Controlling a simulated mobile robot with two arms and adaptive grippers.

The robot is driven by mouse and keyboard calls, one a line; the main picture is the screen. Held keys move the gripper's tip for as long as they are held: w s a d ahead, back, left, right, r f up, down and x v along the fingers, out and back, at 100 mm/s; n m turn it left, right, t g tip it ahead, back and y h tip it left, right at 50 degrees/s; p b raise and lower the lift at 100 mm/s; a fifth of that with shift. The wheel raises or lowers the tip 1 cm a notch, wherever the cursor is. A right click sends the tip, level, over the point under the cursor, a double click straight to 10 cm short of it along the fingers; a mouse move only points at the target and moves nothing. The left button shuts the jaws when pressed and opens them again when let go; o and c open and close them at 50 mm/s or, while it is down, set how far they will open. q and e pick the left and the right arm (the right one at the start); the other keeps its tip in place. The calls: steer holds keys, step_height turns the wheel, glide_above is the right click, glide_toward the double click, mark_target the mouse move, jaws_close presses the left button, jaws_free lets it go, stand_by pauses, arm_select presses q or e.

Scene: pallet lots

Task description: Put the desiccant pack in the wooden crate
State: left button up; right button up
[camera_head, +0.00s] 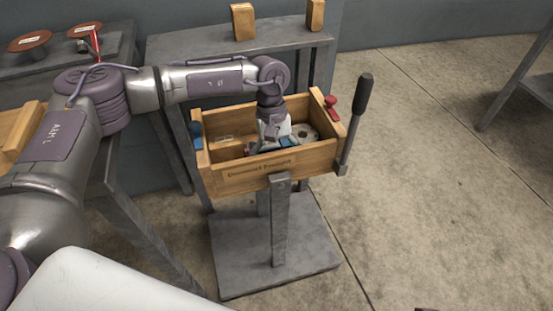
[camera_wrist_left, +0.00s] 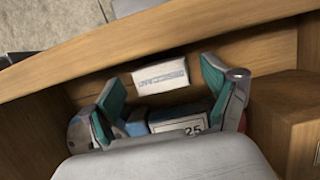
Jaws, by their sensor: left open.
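The wooden crate (camera_head: 262,174) stands on a grey pedestal, with dark lettering on its front. My left gripper (camera_head: 273,124) reaches down into it from above. In the left wrist view its two green-padded fingers (camera_wrist_left: 160,78) are spread apart. The desiccant pack (camera_wrist_left: 160,75), small and white with printed letters, shows just beyond and between the fingertips, inside the crate near a wooden wall. It appears free of both pads. In the head view a white patch beside the gripper (camera_head: 284,126) may be the same pack. My right gripper is not in view.
The crate also holds a grey round piece (camera_head: 304,133) and other partly hidden items, including one marked 25 (camera_wrist_left: 180,126). A dark-handled lever (camera_head: 357,115) rises at its right side. A grey table (camera_head: 190,45) with wooden blocks stands behind.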

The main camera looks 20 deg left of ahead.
arm_select(q)
steer(key=shift+r, duration=0.35)
steer(key=p+v, duration=0.1)
steer(key=v, duration=1)
steer(key=shift+r+p, duration=0.3)
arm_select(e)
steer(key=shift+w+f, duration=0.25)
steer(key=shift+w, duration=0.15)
arm_select(q)
steer(key=shift+w, duration=0.2)
